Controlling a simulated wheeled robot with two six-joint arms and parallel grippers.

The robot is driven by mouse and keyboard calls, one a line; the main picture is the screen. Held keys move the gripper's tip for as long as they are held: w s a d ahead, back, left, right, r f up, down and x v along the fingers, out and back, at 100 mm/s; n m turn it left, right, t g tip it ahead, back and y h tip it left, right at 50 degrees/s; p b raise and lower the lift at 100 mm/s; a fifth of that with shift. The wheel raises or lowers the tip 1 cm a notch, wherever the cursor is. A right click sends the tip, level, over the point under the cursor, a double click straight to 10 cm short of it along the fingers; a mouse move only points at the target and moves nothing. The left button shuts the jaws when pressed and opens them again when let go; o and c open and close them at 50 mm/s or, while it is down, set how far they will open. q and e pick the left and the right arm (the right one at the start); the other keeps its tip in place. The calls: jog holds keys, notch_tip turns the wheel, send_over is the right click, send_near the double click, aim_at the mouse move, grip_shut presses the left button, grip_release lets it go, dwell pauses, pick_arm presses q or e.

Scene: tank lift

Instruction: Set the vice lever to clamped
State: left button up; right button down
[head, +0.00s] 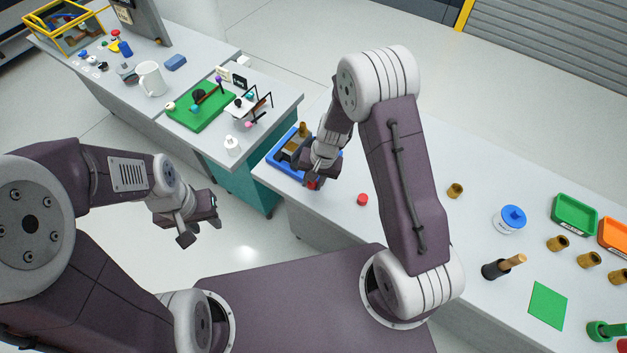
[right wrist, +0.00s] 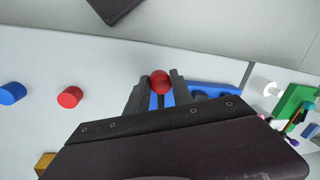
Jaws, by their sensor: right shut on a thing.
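The vice (head: 291,146) is a grey and brass-coloured fixture on a blue base (head: 275,160) at the near end of the right-hand table, partly hidden behind my right gripper. The red ball knob of its lever (right wrist: 160,83) sits between the right fingertips in the right wrist view. The knob also shows low beside the fingers in the head view (head: 313,185). My right gripper (right wrist: 161,78) is shut on this knob. The lever's shaft is mostly hidden. My left gripper (head: 203,223) is open and empty over the floor, away from the tables.
A red cylinder (head: 362,200) stands on the table right of the vice, with a blue one (right wrist: 12,93) beyond it in the wrist view. Brass cylinders, a blue-lidded jar (head: 511,219) and green (head: 574,215) and orange trays lie further right. A white bottle (head: 232,145) stands on the neighbouring table.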

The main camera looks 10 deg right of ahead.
jog(key=c, duration=1.1)
grip_release()
jog(key=shift+a, duration=0.1)
notch_tip(320, 180, up, 9)
jog(key=d, duration=0.1)
jog(key=shift+s+d, duration=0.3)
